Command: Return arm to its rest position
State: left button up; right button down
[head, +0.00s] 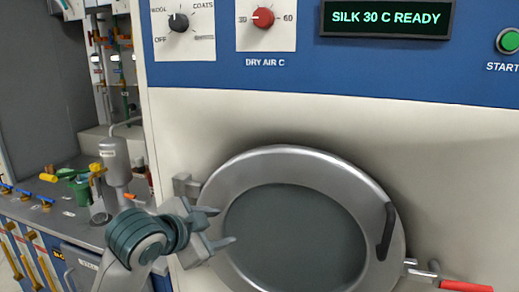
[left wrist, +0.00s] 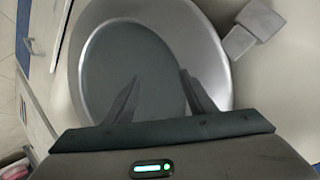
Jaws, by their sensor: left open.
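My left gripper (head: 222,226) is open and empty in front of the left part of the round machine door (head: 232,178). In the left wrist view its two fingers (left wrist: 160,95) stand apart, with the door's grey glass (left wrist: 135,60) behind them. I cannot tell whether the fingertips touch the door. The door looks shut, with a dark curved handle (head: 387,232) at its right side. My left arm (head: 140,240) comes in from the lower left. My right gripper is not in view.
A control panel has a dark knob (head: 178,22), a red knob (head: 263,17), a display (head: 387,18) reading "SILK 30 C READY" and a green button (head: 508,41). A red-handled lever (head: 465,286) sits lower right. A counter (head: 50,218) with a grey cylindrical device (head: 115,162) is at left.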

pick_arm(q)
jog(key=s+a+f+n+g+y, duration=0.1)
jog(key=s+a+f+n, duration=0.1)
jog(key=s+f, duration=0.5)
jog(key=s+a+f+n+g, duration=0.1)
jog(key=s+a+f+n, duration=0.1)
jog(key=f, duration=0.8)
jog(key=s+a+f+n+g+y, duration=0.1)
jog(key=s+a+f+n, duration=0.1)
jog(key=s+f, duration=0.5)
jog(key=s+a+f+n+g+y, duration=0.2)
jog(key=s+a+f+n, duration=0.15)
jog(key=s+f, duration=0.6)
jog(key=s+a+f+n+g+y, duration=0.15)
jog(key=s+a+f, duration=0.25)
jog(key=s+f, duration=0.55)
jog(key=w+d+f+h, duration=0.1)
jog(key=d+f, duration=0.1)
jog(key=f, duration=0.8)
jog(key=w+d+f, duration=0.1)
jog(key=f, duration=0.9)
jog(key=s+f, duration=0.3)
jog(key=f, duration=0.5)
jog(key=s+d+f+t, duration=0.1)
jog(key=s+f, duration=0.2)
jog(key=f, duration=0.5)
jog(key=shift+s+h, duration=0.4)
jog(key=shift+h, duration=0.05)
